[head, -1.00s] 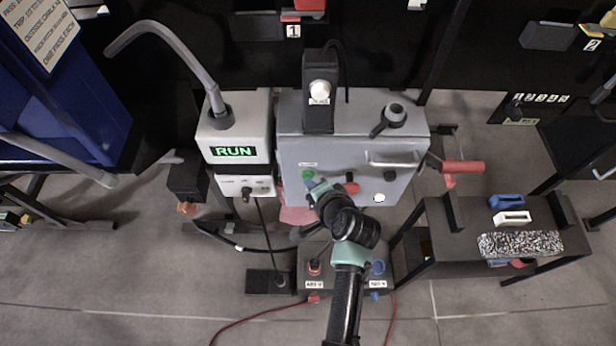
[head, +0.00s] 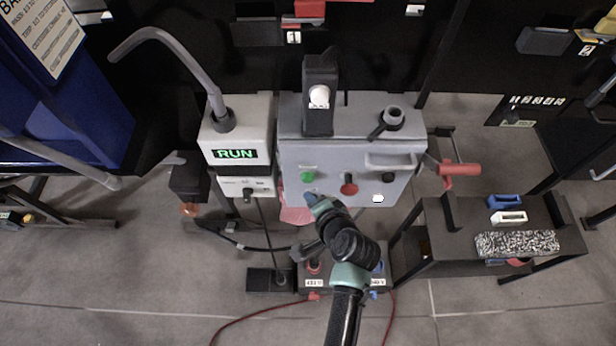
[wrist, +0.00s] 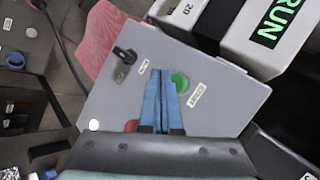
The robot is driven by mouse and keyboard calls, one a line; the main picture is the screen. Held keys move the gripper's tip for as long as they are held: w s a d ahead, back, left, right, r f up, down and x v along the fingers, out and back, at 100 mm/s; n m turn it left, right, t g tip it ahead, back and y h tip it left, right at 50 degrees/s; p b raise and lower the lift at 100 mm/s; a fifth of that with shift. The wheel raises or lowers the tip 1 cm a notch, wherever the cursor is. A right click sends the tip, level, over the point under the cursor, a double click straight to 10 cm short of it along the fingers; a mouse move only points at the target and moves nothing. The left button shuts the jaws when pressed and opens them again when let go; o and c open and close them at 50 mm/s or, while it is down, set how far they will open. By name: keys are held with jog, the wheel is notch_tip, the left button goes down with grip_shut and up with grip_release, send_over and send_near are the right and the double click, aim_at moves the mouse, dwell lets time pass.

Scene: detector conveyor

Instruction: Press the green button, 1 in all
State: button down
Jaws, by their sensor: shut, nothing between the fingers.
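The green button (head: 307,177) is on the front face of the grey control box (head: 330,155), at its left side. It also shows in the wrist view (wrist: 180,82), just right of the fingertips. My gripper (head: 311,198) is in front of the box, a little below the green button in the head view. Its blue fingers (wrist: 162,74) are together and hold nothing. The gap between the fingertips and the panel cannot be judged exactly. A red button (head: 349,188) sits right of the green one and is partly hidden by the fingers in the wrist view.
A white unit with a RUN display (head: 235,154) stands left of the box. A black knob (wrist: 124,54) and a white lit button (wrist: 94,125) are on the same panel. A red-handled lever (head: 460,169) sticks out at right. A low pedestal with knobs stands below.

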jog(key=s+p, duration=0.1)
jog(key=s, duration=0.2)
jog(key=shift+s, duration=0.35)
jog(key=shift+d, duration=0.1)
dwell(0.6)
